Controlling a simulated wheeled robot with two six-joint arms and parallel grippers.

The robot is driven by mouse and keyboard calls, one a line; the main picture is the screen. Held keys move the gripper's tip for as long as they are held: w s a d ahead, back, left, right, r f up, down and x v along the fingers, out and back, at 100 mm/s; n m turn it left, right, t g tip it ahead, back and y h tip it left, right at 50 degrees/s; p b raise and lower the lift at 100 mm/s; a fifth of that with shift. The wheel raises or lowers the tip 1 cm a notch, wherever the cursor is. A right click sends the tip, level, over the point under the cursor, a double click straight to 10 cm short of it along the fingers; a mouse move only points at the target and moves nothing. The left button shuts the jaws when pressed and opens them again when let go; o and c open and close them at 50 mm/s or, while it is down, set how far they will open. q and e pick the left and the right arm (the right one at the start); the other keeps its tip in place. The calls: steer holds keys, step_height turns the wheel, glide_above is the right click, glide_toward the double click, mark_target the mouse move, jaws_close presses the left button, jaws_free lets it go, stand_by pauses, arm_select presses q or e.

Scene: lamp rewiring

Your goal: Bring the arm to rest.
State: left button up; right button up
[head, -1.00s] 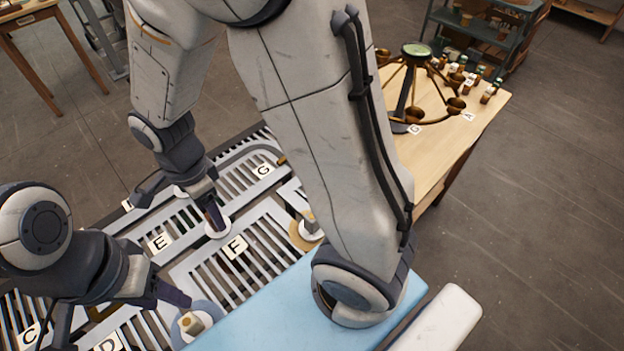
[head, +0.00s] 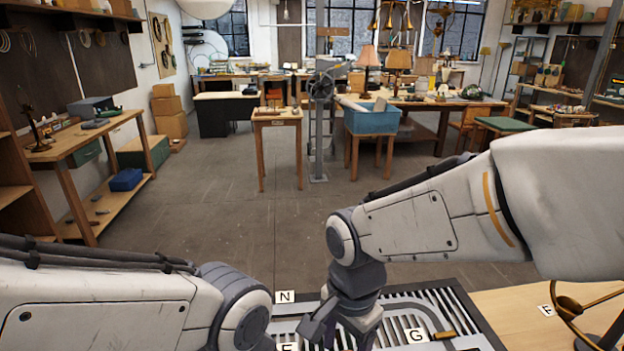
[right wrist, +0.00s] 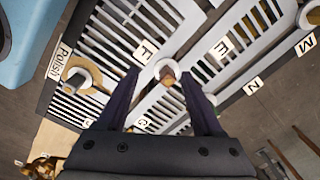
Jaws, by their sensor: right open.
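My right arm comes in from the right in the head view, and its gripper (head: 340,334) points down over the slotted trays (head: 437,297). In the right wrist view the right gripper (right wrist: 161,84) is open. A short brown-tipped peg on a white round base (right wrist: 167,73) shows between its fingertips; I cannot tell the height gap. Nothing is seen gripped. My left arm comes in from the left in the head view; its gripper is below the frame edge.
Trays carry labels such as F, E, M, N, G and Polish. A second round piece (right wrist: 78,80) sits by the Polish label (right wrist: 60,60). A wooden table (head: 510,305) with a brass-armed lamp (head: 590,325) is at right. Open floor (head: 230,225) lies beyond.

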steer(key=s+a+f+n+b, duration=0.1)
steer(key=s+f+n, duration=0.1)
steer(key=s+n, duration=0.8)
steer(key=n, duration=0.7)
steer(key=shift+y, duration=0.4)
steer(key=shift+a, duration=0.1)
